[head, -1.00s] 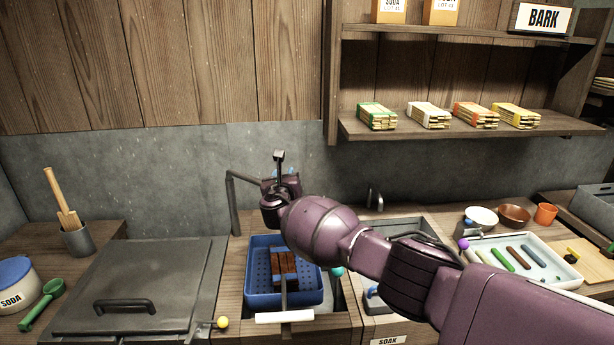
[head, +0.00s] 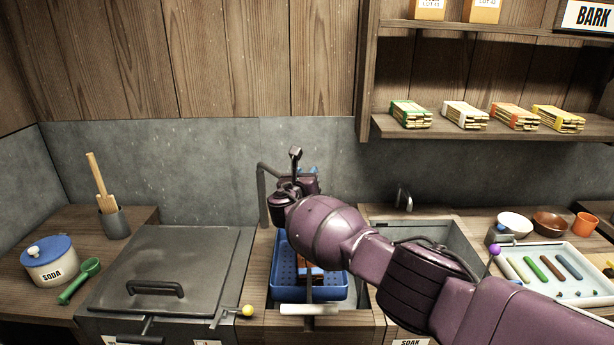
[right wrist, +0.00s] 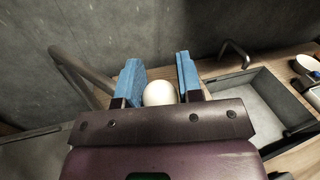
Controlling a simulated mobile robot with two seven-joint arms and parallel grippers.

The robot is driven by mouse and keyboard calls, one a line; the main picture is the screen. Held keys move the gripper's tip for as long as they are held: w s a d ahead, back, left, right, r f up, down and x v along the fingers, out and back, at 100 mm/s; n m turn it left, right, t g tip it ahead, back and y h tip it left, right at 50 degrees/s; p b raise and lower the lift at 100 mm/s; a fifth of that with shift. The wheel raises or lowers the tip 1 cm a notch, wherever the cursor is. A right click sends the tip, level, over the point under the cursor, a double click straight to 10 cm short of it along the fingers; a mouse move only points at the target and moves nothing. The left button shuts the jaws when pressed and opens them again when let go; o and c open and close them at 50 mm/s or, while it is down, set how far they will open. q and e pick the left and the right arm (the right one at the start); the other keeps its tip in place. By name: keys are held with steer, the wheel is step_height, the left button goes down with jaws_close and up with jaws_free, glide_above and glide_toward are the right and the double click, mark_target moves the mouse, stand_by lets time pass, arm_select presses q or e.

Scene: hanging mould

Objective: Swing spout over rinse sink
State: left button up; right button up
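The dark spout (head: 262,200) rises from the counter and bends right at its top. It also shows at the left of the right wrist view (right wrist: 82,75). My right gripper (right wrist: 160,80) has blue fingers on both sides of a round white knob (right wrist: 160,93), which fills the gap between them. In the head view my right gripper (head: 297,183) is at the spout's outer end, partly hidden by my wrist. A grey sink (head: 455,240) lies right of the spout, partly behind my arm; I read no rinse label. My left gripper is not in view.
A blue perforated basket (head: 284,262) with brown blocks sits below my gripper. A lidded vat (head: 170,270) is on the left. A small tap (head: 404,198) stands behind the sink. The shelf (head: 490,128) overhangs at the right.

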steer(key=o, duration=0.4)
steer(key=shift+c, duration=0.2)
steer(key=shift+s+a+r+p, duration=0.1)
steer(key=shift+s+a+p, duration=0.05)
steer(key=shift+s+p, duration=0.45)
steer(key=p+v, duration=0.1)
steer(key=v, duration=0.8)
steer(key=shift+s+p, duration=0.3)
steer(key=shift+p, duration=0.05)
